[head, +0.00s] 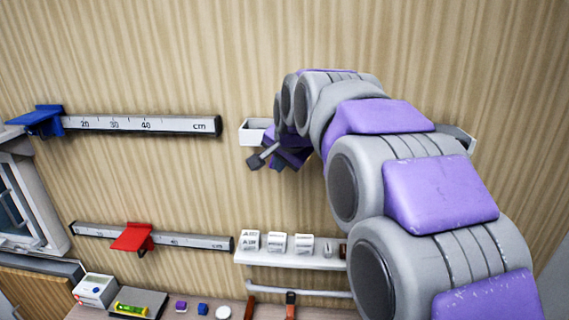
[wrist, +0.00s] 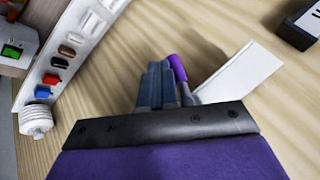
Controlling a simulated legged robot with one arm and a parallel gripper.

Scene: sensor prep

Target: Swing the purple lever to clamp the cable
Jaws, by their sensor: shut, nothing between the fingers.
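The purple lever (wrist: 178,68) shows in the wrist view as a short rounded purple piece just right of my fingers. Its lower part is hidden behind them, and I cannot tell whether they touch. My gripper (wrist: 157,82) is shut and empty, with its dark fingers pointing at the wooden wall. In the head view my gripper (head: 266,157) is in front of the wall, at the lower right of a white box-like holder (head: 254,132). A white plate (wrist: 240,72) stands right of the lever in the wrist view. I cannot make out the cable.
A ruler rail with a blue slider (head: 42,121) is at the upper left. A lower rail has a red slider (head: 133,238). A white shelf (head: 290,259) with several small blocks is below my arm. The wall between the rails and shelf is bare.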

